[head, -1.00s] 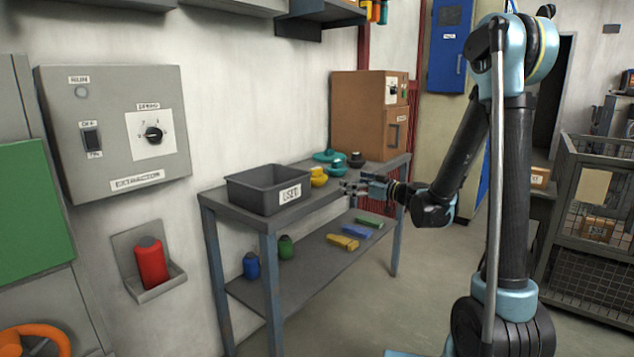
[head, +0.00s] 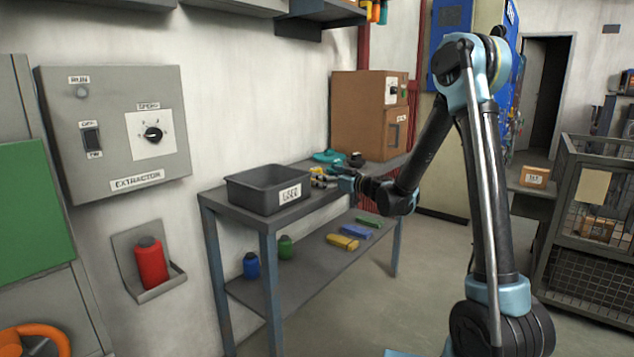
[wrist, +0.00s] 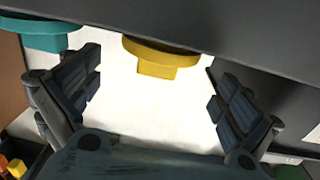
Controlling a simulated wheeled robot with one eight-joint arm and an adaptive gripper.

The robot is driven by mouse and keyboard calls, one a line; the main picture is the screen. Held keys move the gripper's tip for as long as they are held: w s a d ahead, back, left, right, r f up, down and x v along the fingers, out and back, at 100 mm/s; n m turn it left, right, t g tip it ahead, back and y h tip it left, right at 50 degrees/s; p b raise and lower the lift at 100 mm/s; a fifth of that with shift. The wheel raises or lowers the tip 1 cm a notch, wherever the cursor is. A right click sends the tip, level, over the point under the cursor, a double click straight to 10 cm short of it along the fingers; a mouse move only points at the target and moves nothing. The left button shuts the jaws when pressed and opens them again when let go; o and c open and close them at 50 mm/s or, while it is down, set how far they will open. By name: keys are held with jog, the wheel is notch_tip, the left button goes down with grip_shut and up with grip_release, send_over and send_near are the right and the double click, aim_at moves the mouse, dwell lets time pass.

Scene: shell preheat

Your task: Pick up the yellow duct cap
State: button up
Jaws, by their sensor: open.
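The yellow duct cap (wrist: 165,62) has a round flange and a smaller block-like part. In the wrist view it is at the top centre, a little beyond the fingertips and between their lines. In the head view the cap (head: 317,170) is on the bench beside the grey bin, mostly hidden by my gripper (head: 326,180). My gripper (wrist: 155,92) is open, one finger on each side of the picture, with nothing between the fingers. I see no contact with the cap.
A grey bin (head: 243,191) labelled USED stands left of the cap on the bench. A teal cap (wrist: 45,38) and a dark piece (head: 356,159) are on the other side. A brown oven-like box (head: 355,110) stands at the bench's far end.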

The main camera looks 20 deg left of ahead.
jog(key=shift+x, duration=2.7)
jog(key=shift+w+d+f, duration=0.1)
jog(key=shift+w, duration=0.05)
jog(key=c, duration=1.3)
